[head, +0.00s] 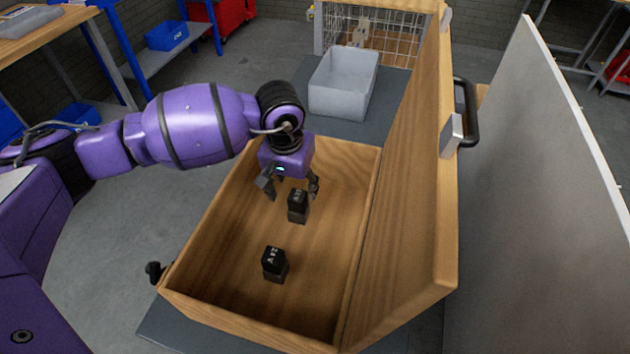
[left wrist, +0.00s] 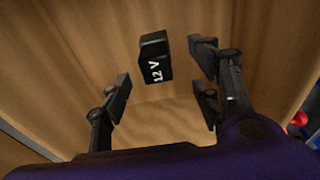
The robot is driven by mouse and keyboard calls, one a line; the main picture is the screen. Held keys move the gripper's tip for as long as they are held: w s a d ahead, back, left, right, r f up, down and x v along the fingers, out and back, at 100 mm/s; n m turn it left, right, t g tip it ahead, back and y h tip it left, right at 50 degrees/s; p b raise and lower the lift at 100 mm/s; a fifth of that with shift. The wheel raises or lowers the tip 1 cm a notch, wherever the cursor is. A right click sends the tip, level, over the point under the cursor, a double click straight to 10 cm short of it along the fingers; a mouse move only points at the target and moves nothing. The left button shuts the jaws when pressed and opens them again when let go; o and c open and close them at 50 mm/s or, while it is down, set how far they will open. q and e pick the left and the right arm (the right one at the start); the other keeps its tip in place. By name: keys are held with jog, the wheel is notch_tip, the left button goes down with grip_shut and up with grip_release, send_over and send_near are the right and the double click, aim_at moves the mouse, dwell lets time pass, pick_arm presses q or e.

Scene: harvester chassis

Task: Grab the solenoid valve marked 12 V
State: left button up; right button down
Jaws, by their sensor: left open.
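The solenoid valve marked 12 V is a small black block (head: 298,206) on the floor of an open wooden box. Its 12 V label reads clearly in the left wrist view, where the block (left wrist: 155,58) lies ahead of and between the finger lines. My left gripper (head: 290,188) is open and empty, pointing down into the box just behind and above this block. In the left wrist view its fingers (left wrist: 165,85) are spread wide, with a gap to the block. A second black block (head: 274,264) stands nearer the front; its label is hard to read. My right gripper is not in view.
The wooden box (head: 225,312) has low walls around the blocks, and its tall raised lid (head: 405,190) stands along the right. A grey bin (head: 343,90) sits behind the box. A large pale panel (head: 555,200) stands farther right.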

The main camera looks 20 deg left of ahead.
aim_at(299, 209)
pick_arm(q)
jog(key=shift+s+f+b, duration=0.2)
jog(key=shift+s+f, duration=0.1)
jog(key=shift+f, duration=0.2)
jog(key=shift+s+f+b, duration=0.15)
jog(key=shift+s+f, duration=0.1)
jog(key=shift+f, duration=0.5)
jog(key=f, duration=0.2)
jog(key=w+f, duration=0.1)
jog(key=f, duration=0.1)
jog(key=f+p, duration=0.1)
jog(key=f, duration=0.2)
jog(key=shift+w+d, duration=0.2)
jog(key=shift+w, duration=0.05)
jog(key=shift+r, duration=0.1)
jog(key=shift+c, duration=0.5)
grip_shut()
